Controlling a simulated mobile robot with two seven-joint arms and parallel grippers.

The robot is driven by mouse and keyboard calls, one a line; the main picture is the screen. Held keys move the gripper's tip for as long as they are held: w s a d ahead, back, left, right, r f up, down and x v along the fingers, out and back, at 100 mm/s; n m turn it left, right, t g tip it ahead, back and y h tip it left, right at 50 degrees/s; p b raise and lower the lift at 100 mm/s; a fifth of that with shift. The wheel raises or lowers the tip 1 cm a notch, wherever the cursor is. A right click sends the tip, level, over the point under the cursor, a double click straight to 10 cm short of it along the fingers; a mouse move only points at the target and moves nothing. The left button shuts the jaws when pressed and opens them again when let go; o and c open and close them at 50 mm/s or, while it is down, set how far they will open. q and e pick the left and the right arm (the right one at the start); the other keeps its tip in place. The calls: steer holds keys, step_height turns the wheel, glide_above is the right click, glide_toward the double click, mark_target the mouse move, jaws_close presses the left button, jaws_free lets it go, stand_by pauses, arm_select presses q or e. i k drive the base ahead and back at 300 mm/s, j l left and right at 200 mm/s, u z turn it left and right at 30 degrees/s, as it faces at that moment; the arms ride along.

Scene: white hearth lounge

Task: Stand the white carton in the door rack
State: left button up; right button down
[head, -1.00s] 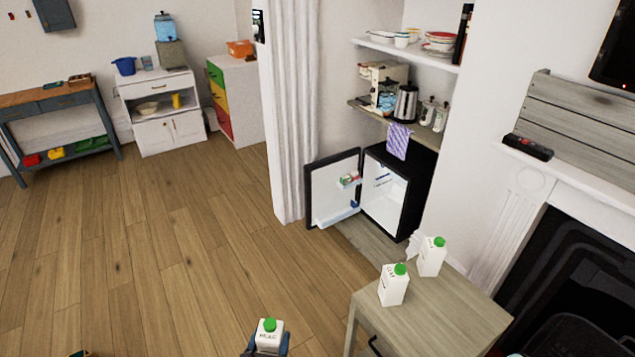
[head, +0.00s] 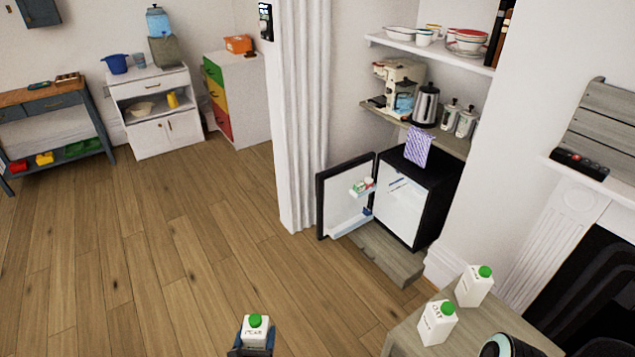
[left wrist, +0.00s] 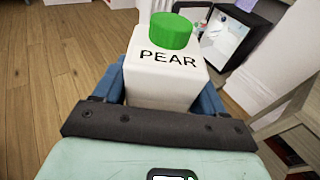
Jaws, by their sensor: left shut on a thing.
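My left gripper (head: 253,350) is shut on a white carton (head: 258,336) with a green cap, held upright at the bottom of the head view. In the left wrist view the carton (left wrist: 165,72) reads PEAR and sits between the blue fingers. The small black fridge (head: 437,195) stands ahead to the right, its door (head: 338,200) swung open to the left. The door's low rack (head: 351,225) looks empty apart from a blue edge; a higher rack (head: 362,188) holds small items. The carton is well apart from the door. My right gripper is not in view.
Two similar white cartons (head: 437,322) (head: 474,287) with green caps stand on a wooden table (head: 405,338) at the lower right. A wooden plinth (head: 385,255) lies before the fridge. A curtain (head: 300,120) hangs left of the door. The wood floor ahead is clear.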

mark_target(335, 232)
steer(key=i+j+u, duration=0.15)
steer(key=i+j, duration=0.2)
steer(key=i+j+u, duration=0.15)
steer(key=i+j, duration=0.15)
steer(key=i, duration=0.2)
steer(key=i+l+u, duration=0.1)
steer(key=i+u, duration=0.15)
steer(key=i, duration=0.25)
steer(key=i+l+u, duration=0.2)
steer(key=i, duration=0.35)
steer(key=i+l+u, duration=0.2)
steer(key=l, duration=0.35)
steer(key=i+l, duration=0.15)
steer(key=l, duration=0.15)
steer(key=i+l+u, duration=0.1)
steer(key=l, duration=0.55)
